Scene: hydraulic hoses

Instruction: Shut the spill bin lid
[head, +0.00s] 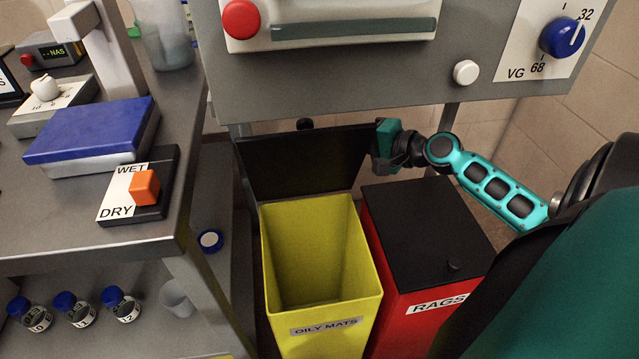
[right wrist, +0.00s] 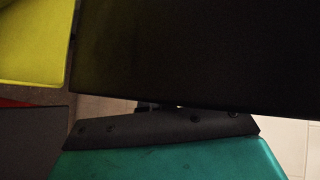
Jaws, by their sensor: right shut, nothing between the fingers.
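The yellow bin (head: 320,305), labelled OILY MATS, stands open and looks empty inside. Its black lid (head: 300,165) is raised at the back, roughly upright. My right gripper (head: 383,148) is at the upper right edge of this lid, shut with nothing held. I cannot tell whether it touches the lid, and its fingertips are not clearly seen. In the right wrist view the dark lid (right wrist: 210,50) fills the upper right just past the gripper (right wrist: 165,112), and the yellow bin (right wrist: 30,45) shows at upper left. My left gripper is not in view.
The red RAGS bin (head: 400,305), its black lid (head: 425,225) shut, stands right beside the yellow bin, under my right arm. A grey machine panel (head: 370,70) overhangs the raised lid. A grey bench (head: 60,225) with a WET/DRY switch (head: 143,187) is at left.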

